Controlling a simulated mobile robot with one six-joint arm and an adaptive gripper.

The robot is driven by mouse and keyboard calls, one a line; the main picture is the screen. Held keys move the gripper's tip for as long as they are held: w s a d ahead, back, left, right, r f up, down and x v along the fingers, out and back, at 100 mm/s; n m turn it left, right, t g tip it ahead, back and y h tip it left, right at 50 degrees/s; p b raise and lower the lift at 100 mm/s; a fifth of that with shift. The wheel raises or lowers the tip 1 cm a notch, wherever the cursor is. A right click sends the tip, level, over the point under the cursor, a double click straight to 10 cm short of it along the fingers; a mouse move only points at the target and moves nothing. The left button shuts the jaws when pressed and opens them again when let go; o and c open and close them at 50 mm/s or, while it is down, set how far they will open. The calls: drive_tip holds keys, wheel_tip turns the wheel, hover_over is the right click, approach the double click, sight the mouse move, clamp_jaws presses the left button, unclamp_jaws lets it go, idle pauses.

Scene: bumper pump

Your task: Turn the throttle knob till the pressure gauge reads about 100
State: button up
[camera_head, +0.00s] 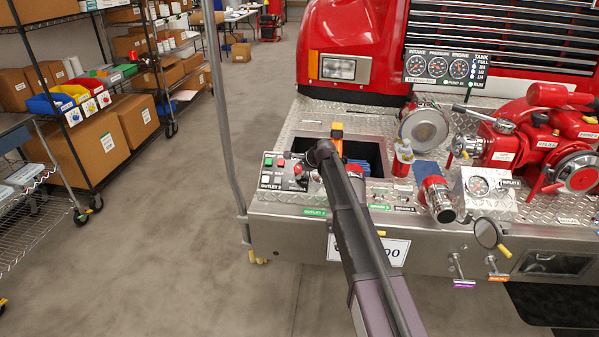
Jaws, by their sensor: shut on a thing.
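The control panel (271,184) with small buttons and labels lies on the bumper deck, left of centre. A red knob (300,171) stands at its right side, beside my wrist. My gripper (314,176) is at the panel's right edge, largely hidden by my own arm, and is shut on what appears to be the throttle knob there. The fingertips and the hold itself cannot be made out. The pressure gauge (438,67) is the middle round dial on the dark gauge panel at the upper right. Its needle is too small to read.
A bottle (402,157), a red-and-chrome fitting (436,198) and the red pump (510,140) stand further right. A vertical pole (222,110) rises left of the panel.

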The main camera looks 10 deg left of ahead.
idle(0.3)
drive_tip(key=o, duration=1.1)
drive_tip(key=shift+o, duration=0.2)
